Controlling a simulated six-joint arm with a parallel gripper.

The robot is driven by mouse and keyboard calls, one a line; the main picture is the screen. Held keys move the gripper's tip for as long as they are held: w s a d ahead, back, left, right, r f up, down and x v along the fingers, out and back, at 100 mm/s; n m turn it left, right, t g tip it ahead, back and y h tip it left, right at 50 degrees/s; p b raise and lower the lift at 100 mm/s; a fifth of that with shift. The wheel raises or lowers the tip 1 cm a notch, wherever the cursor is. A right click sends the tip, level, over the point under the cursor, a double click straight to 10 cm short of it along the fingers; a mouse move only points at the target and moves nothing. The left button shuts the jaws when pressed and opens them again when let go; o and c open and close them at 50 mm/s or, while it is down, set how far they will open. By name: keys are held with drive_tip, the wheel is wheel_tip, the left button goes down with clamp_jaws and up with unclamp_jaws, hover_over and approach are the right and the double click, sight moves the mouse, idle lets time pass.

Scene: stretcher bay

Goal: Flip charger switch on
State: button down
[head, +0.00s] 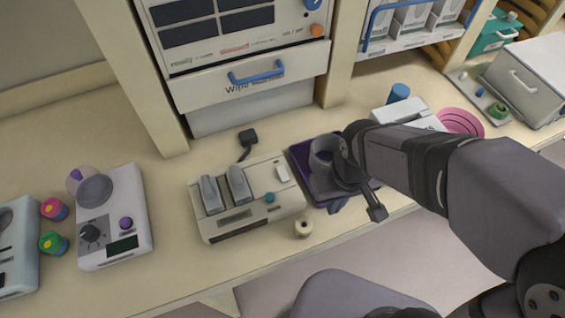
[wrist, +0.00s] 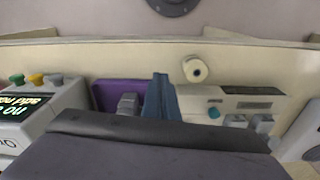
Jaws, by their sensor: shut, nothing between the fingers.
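The charger (head: 225,222) is a cream box on the counter with two grey handheld units standing in it. A pale rocker switch (head: 283,173) sits on its upper right, above a teal button (head: 270,197). I cannot tell which way the switch is set. My gripper (head: 376,212) is shut and empty, to the right of the charger over the counter's front edge, apart from the switch. In the wrist view my closed fingers (wrist: 160,95) stand left of the charger (wrist: 250,104), its teal button (wrist: 214,112) showing. I cannot make out the switch there.
A purple tray (head: 303,158) lies between charger and gripper, partly behind my arm; it also shows in the wrist view (wrist: 108,95). A small cream roll (head: 303,228) stands before the charger. A black plug (head: 247,138) is behind it. A scale-like device (head: 115,220) stands left.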

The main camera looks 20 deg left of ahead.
drive_tip(key=w+a+r+n+t+y, duration=0.15)
drive_tip(key=a+r, duration=0.45)
drive_tip(key=a, duration=0.6)
wheel_tip(320, 180, up, 4)
drive_tip(key=r, duration=0.1)
hover_over(281, 168)
drive_tip(key=s+d, duration=0.2)
drive_tip(key=shift+g+v, duration=0.25)
drive_tip(key=shift+v, duration=0.9)
drive_tip(key=shift+s+d+f, duration=0.1)
drive_tip(key=shift+f, duration=0.05)
drive_tip(key=p+x, duration=0.3)
drive_tip(key=x, duration=1)
drive_tip(key=shift+f, duration=0.4)
drive_tip(key=shift+p, duration=0.5)
